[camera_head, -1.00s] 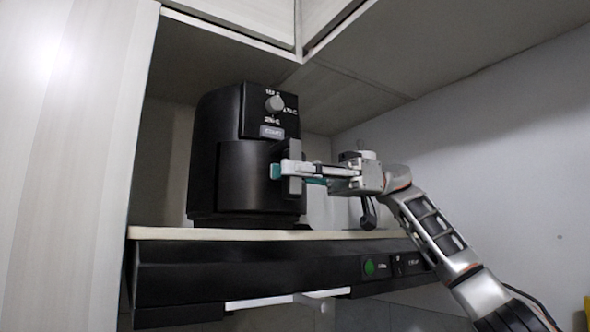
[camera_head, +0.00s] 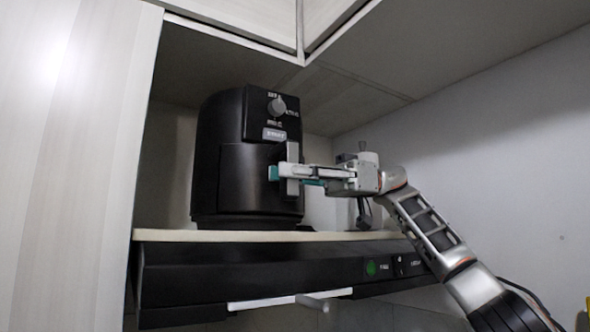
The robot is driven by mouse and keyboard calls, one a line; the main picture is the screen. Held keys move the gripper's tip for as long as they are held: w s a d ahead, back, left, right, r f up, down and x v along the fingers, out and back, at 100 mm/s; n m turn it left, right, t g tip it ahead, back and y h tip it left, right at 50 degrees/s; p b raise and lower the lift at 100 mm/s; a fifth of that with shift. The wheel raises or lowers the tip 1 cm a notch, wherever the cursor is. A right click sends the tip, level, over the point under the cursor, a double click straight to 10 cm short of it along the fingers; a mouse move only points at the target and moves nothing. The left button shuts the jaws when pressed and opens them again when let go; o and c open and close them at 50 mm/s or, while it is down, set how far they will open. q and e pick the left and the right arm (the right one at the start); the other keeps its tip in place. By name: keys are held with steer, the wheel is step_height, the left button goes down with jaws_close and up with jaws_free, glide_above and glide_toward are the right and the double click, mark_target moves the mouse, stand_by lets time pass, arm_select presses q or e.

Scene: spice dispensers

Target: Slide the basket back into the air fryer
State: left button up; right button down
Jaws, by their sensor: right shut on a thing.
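The black air fryer (camera_head: 207,160) stands upright on a pale shelf, with a knob (camera_head: 276,107) at its upper front. Its basket (camera_head: 245,185) sits in the lower front and looks nearly flush with the body; any small gap is too fine to tell. My right gripper (camera_head: 283,173) reaches in from the right and is shut on the basket's upright handle (camera_head: 292,155), with teal fingertips on either side of it. The gripper hides part of the handle. My left gripper is not in view.
The pale shelf edge (camera_head: 200,236) runs under the fryer, above a black panel (camera_head: 250,267) with a green button (camera_head: 370,268). A white bar (camera_head: 260,304) runs below. A tall light panel (camera_head: 75,150) stands left, and cabinets (camera_head: 235,18) hang overhead.

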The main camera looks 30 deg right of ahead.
steer(key=shift+w+a+f, duration=0.1)
steer(key=shift+w+a, duration=0.1)
steer(key=shift+w, duration=0.2)
steer(key=c, duration=1.8)
jaws_free()
